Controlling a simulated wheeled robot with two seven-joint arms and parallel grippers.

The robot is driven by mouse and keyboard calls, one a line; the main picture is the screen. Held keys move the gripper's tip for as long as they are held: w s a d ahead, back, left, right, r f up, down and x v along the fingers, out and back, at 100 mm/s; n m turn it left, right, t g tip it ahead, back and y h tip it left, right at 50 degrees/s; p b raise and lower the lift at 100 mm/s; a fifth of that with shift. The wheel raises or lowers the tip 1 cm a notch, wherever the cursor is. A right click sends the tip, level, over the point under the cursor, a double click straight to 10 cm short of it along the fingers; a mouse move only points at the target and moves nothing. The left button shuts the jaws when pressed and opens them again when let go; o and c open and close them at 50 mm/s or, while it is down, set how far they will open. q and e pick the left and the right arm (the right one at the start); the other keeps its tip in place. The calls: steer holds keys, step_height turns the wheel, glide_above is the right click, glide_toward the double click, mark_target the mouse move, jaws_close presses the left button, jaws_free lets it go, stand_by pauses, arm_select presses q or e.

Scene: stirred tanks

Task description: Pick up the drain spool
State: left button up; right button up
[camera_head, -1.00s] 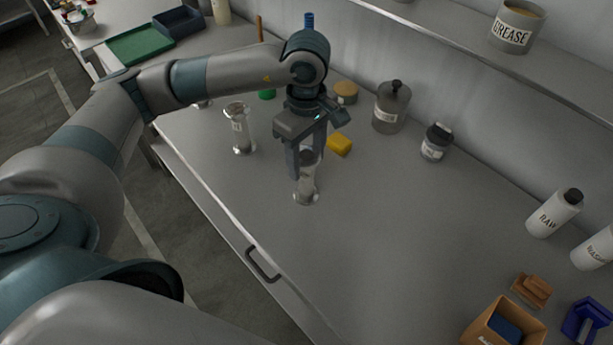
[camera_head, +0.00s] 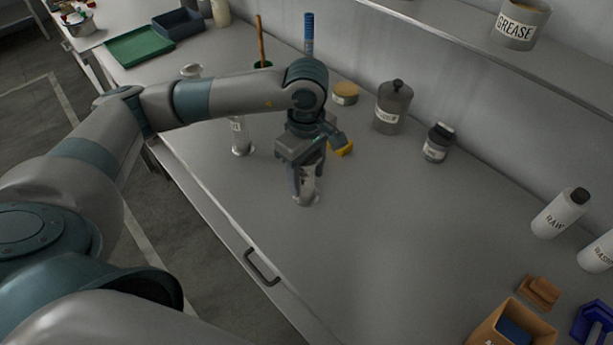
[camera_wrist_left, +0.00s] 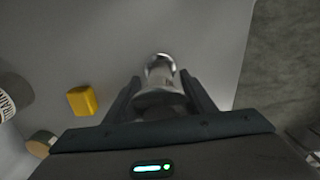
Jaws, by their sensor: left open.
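A metallic spool with a flanged foot (camera_head: 307,199) stands upright on the bench. It also shows in the left wrist view (camera_wrist_left: 160,70), between the fingers. My left gripper (camera_head: 308,182) points down over it, with one finger on each side and the jaws open. The gripper hides the spool's upper part. A second similar spool (camera_head: 240,140) with a pale label stands to the left, its top hidden by my arm. My right gripper is not in view.
A yellow block (camera_head: 342,149) lies just behind the gripper. A grey lidded jar (camera_head: 392,108) and a small dark-capped jar (camera_head: 437,143) stand near the wall. An open brown box (camera_head: 497,325) is at front right. The bench right of the spool is clear.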

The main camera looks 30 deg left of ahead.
mark_target(307, 162)
arm_select(q)
steer(key=shift+c, duration=0.6)
steer(key=c, duration=0.6)
steer(key=shift+c, duration=0.2)
steer(key=shift+r, duration=0.1)
steer(key=shift+r, duration=0.45)
step_height(307, 162, up, 4)
steer(key=shift+d+f+p, duration=0.1)
steer(key=shift+f+p, duration=0.1)
steer(key=shift+p, duration=0.4)
steer(key=s+d+r+p, duration=0.1)
steer(key=s+d+r, duration=0.1)
steer(key=d, duration=0.3)
steer(key=s+d+r+p, duration=0.1)
steer(key=s+d+r, duration=0.1)
steer(key=d+r, duration=0.2)
steer(key=shift+d+r, duration=0.2)
steer(key=shift+d, duration=0.7)
